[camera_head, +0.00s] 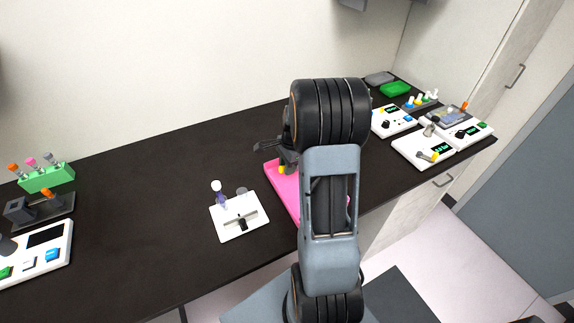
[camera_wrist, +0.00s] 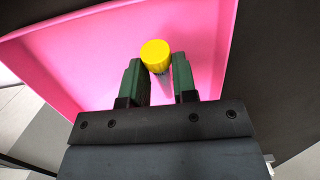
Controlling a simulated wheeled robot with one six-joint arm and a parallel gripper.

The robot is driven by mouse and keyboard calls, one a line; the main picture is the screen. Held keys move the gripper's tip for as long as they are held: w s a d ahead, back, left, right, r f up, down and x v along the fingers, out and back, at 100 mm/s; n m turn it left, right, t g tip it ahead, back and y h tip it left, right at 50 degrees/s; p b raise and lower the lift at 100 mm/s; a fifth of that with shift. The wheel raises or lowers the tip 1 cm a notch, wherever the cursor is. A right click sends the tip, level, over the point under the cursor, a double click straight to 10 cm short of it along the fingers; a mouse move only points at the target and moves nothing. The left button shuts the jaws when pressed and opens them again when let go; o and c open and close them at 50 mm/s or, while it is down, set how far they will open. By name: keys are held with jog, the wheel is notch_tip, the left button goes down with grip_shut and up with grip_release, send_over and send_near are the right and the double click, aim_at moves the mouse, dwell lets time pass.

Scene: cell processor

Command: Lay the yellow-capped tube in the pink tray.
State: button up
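The yellow-capped tube shows in the wrist view as a round yellow cap (camera_wrist: 155,52) with a short bit of clear body below it. My gripper (camera_wrist: 161,66) has its two green fingers on either side of the tube, close against it just below the cap, and appears shut on it. The pink tray (camera_wrist: 95,55) lies beneath the tube and fingers. In the head view the yellow cap (camera_head: 282,170) shows over the far left part of the pink tray (camera_head: 287,193). My arm hides much of the tray and most of the gripper. Whether the tube touches the tray floor is unclear.
A white device (camera_head: 231,229) with a purple tube (camera_head: 219,190) stands just left of the tray. A green rack (camera_head: 47,179) of tubes is at far left. White devices (camera_head: 424,152), a rack and a green tray (camera_head: 395,89) are at right. The counter left of centre is clear.

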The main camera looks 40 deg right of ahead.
jog(key=o, duration=0.5)
notch_tip(320, 180, up, 14)
jog(key=d, duration=0.2)
jog(key=shift+s+f+b, duration=0.15)
jog(key=shift+b, duration=0.3)
dwell(0.7)
jog(key=s+a+n+t+h, duration=0.1)
jog(key=s+a+n+t, duration=0.1)
jog(key=s+a+n, duration=0.4)
jog(key=s+a+n+t, duration=0.2)
jog(key=s+a+n, duration=0.4)
jog(key=a+n, duration=0.7)
jog(key=shift+s+a+n+h, duration=0.2)
jog(key=shift+a+n+h, duration=0.1)
jog(key=shift+a+h, duration=0.1)
